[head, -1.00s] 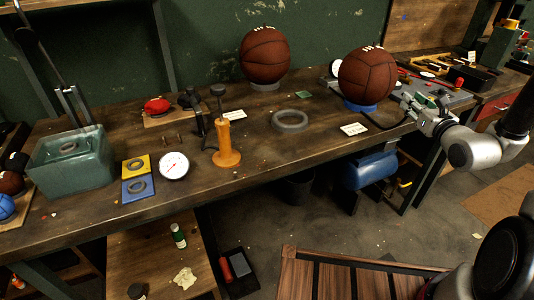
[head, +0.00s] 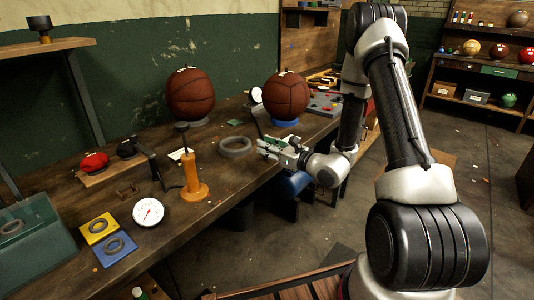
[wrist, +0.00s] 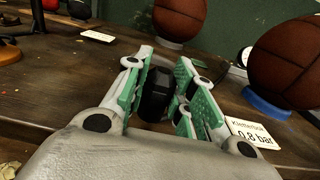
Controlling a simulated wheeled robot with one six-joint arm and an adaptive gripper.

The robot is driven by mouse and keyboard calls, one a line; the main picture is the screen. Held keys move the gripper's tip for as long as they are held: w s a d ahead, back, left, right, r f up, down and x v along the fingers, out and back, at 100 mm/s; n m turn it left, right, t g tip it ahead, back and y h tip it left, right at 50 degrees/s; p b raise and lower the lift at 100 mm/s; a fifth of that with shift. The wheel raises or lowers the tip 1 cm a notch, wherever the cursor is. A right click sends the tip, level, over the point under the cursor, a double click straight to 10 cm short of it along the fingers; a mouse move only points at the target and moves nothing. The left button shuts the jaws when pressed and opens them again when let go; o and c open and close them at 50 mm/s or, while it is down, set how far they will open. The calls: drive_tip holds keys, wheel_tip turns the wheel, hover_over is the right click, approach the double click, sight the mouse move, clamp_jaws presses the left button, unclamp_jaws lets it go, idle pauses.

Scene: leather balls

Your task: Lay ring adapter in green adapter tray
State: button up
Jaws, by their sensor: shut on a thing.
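My gripper (head: 268,147) is over the bench's front part, in front of the right basketball and just right of a large grey ring. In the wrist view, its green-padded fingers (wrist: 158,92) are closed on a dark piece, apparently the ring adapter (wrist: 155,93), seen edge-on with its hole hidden. A small green square, apparently the green adapter tray (head: 235,122), lies flat behind the grey ring, and looks empty. The gripper is in front and to the right of it, apart from it. The yellow tray (head: 88,236) and blue tray (head: 104,257) each hold a grey ring.
The large grey ring (head: 235,146) lies near the gripper. Basketballs stand on a grey ring (head: 190,95) and a blue ring (head: 286,98). An orange-handled tool (head: 193,178) and a gauge (head: 148,212) stand left. A white card (wrist: 250,132) lies right of the fingers.

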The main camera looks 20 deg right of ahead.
drive_tip(key=shift+f, duration=1.1)
drive_tip(key=shift+f, duration=0.1)
drive_tip(key=o, duration=1)
drive_tip(key=shift+c, duration=0.2)
